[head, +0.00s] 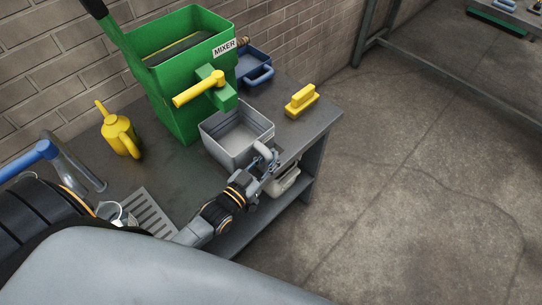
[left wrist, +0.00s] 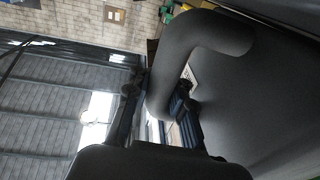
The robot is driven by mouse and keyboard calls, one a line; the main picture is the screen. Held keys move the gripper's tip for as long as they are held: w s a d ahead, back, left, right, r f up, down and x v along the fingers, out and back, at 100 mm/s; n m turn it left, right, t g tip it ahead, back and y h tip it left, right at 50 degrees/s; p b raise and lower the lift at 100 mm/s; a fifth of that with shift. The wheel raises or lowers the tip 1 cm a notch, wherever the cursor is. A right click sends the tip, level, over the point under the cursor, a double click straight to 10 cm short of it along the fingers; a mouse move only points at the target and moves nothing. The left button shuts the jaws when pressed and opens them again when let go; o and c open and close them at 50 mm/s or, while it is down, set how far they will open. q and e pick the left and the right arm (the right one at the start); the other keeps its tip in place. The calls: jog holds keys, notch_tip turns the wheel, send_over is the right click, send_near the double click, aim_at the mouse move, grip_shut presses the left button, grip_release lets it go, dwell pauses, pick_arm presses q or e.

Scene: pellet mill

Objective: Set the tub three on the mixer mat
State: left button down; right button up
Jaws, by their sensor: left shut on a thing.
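A grey open tub (head: 222,151) is at the front of the bench, just in front of the green mixer (head: 172,108). Its inside looks empty, and I cannot read a number on it. My left gripper (head: 267,166) is shut on the tub's handle (head: 264,151) at its front right side. In the left wrist view the curved dark handle (left wrist: 215,35) passes between the fingers of my left gripper (left wrist: 165,112). I cannot tell whether the tub touches the bench. No mat shows; the tub hides the surface below it. My right gripper is not in view.
A pale container (head: 287,182) shows below the bench top (head: 182,172).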

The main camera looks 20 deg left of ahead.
pick_arm(q)
jog(key=shift+f, duration=0.1)
jog(key=c, duration=0.8)
grip_release()
jog(key=shift+f, duration=0.1)
jog(key=o, duration=0.8)
jog(key=shift+p+v, duration=0.75)
jog(key=shift+v, duration=1.75)
jog(key=shift+r+p+v, duration=0.15)
jog(key=shift+p+v, duration=0.1)
jog(key=shift+v, duration=0.75)
jog(key=shift+r+p+v, duration=0.15)
jog(key=shift+p+v, duration=0.05)
jog(key=shift+v, duration=0.8)
